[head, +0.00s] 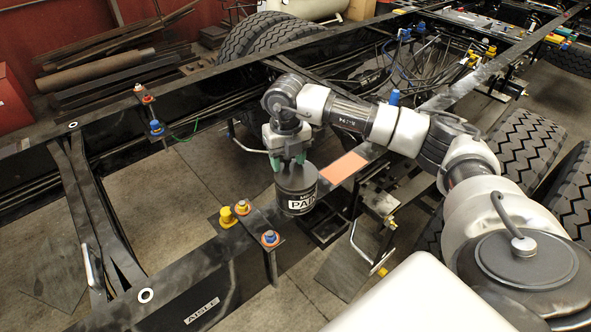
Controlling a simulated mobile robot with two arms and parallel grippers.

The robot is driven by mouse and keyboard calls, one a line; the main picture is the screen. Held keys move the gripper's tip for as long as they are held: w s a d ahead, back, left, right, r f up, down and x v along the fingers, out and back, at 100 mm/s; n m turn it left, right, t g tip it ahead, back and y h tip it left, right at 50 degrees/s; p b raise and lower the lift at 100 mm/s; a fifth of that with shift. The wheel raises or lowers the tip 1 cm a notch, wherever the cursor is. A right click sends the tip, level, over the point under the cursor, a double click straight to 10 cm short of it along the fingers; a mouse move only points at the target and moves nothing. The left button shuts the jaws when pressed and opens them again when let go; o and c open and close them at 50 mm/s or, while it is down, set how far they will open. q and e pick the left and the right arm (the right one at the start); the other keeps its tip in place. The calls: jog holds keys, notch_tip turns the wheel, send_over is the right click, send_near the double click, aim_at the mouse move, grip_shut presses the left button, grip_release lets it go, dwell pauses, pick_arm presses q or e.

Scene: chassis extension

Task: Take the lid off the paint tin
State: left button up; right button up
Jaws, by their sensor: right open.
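The dark paint tin (302,204), with a white label reading "PAI…", stands upright on the black chassis rail near the middle of the head view. Its dark grey lid (297,180) is on top. My right gripper (288,161) points down directly over the lid, with its green fingertips apart, at the top of the tin. The gripper partly hides the lid's top, and I cannot tell whether the fingers touch it. My left gripper is not in view.
An orange-pink pad (343,168) lies right of the tin. Yellow fittings (228,215) and a blue-capped bolt (270,238) stand on the rail at the left. Black cables (420,60) and large tyres (527,145) are to the right. Gaps in the frame show the floor.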

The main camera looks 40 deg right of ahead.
grip_shut()
dwell(0.3)
